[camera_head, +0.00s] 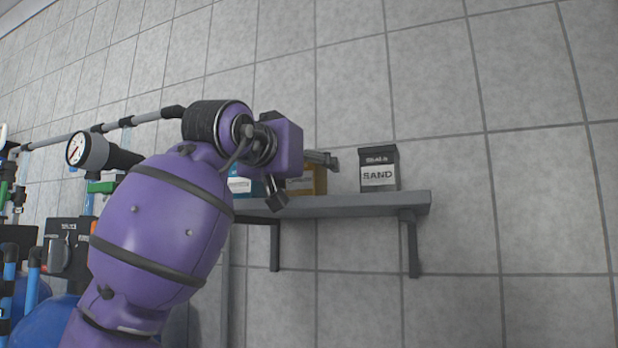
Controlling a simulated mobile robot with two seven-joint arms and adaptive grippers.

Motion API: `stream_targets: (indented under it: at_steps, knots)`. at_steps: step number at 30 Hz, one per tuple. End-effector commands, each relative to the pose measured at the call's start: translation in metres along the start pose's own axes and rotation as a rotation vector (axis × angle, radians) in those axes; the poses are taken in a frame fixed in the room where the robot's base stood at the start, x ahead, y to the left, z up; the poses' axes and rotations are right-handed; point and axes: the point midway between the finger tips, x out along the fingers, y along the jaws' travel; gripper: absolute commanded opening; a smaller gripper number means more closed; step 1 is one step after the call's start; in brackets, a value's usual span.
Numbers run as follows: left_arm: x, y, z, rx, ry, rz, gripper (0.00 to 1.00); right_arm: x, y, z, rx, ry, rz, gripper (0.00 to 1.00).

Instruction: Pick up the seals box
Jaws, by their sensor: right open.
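Three boxes stand on a grey wall shelf (350,205). A dark box (380,168) at the right carries a label reading SAND. An orange-brown box (318,182) in the middle and a blue and white box (240,185) at the left are partly hidden behind my right arm and gripper. I cannot read their labels, so I cannot tell which box is the seals box. My right gripper (304,178) is open in front of the orange-brown box, its fingers spread apart. I cannot tell whether it touches the box. My left gripper is not in view.
A pressure gauge (76,150) sits on grey piping at the left. Blue tanks (45,325) and blue and green pipes fill the lower left. Shelf brackets (411,245) hang below the shelf. The tiled wall right of the shelf is bare.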

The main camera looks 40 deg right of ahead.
Motion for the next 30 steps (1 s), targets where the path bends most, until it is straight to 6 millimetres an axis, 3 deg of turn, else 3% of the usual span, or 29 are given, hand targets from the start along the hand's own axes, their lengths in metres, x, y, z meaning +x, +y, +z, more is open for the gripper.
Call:
stream_targets:
  at_steps: [5,17,25,30]
  knots:
    - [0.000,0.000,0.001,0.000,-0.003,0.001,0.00,0.000,-0.001,0.001,-0.002,-0.001,0.000,0.69]
    - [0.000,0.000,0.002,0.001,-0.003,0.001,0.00,0.000,-0.001,0.001,-0.001,-0.001,0.000,0.18]
    - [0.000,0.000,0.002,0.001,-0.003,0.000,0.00,0.000,-0.001,-0.001,-0.001,0.000,0.000,0.18]
    - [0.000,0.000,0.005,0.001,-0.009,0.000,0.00,0.000,-0.001,-0.012,-0.001,0.001,0.002,0.18]
